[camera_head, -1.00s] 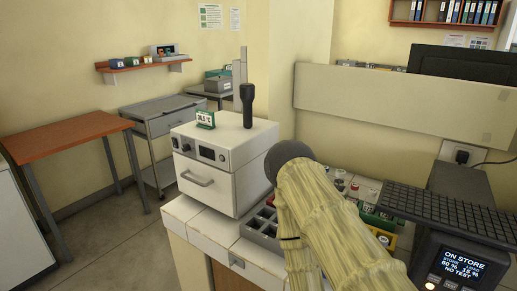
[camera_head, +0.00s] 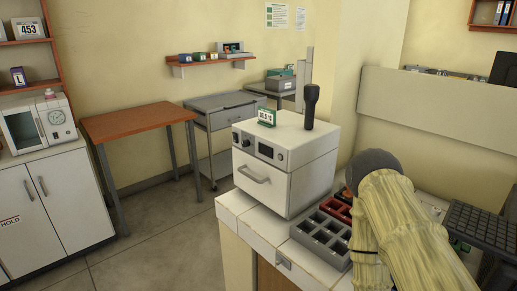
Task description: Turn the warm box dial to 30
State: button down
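A white box-shaped incubator (camera_head: 290,190) stands on the white bench in the middle of the head view. Its front has a dark round knob (camera_head: 245,143) at the left, a small display (camera_head: 266,151) and another small control at the right, above a drawer-like door with a handle (camera_head: 253,175). The knob's setting is too small to read. A green-framed temperature sign (camera_head: 267,117) stands on top; its figures are unclear. A white cabinet-top device (camera_head: 37,125) with a round dial (camera_head: 57,117) is at the far left. My gripper is not in view; only my sleeved arm shows, at lower right.
A black upright object (camera_head: 311,105) is at the box's top. A grey compartment rack (camera_head: 322,238) lies in front of my arm, with a keyboard (camera_head: 480,225) at right. A wooden table (camera_head: 135,121) and grey cart (camera_head: 225,112) stand behind. Open floor lies at left.

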aim_at(244, 143)
jog(key=u, duration=1.95)
jog(key=k, duration=0.8)
jog(key=z, duration=0.7)
jog(key=i, duration=1)
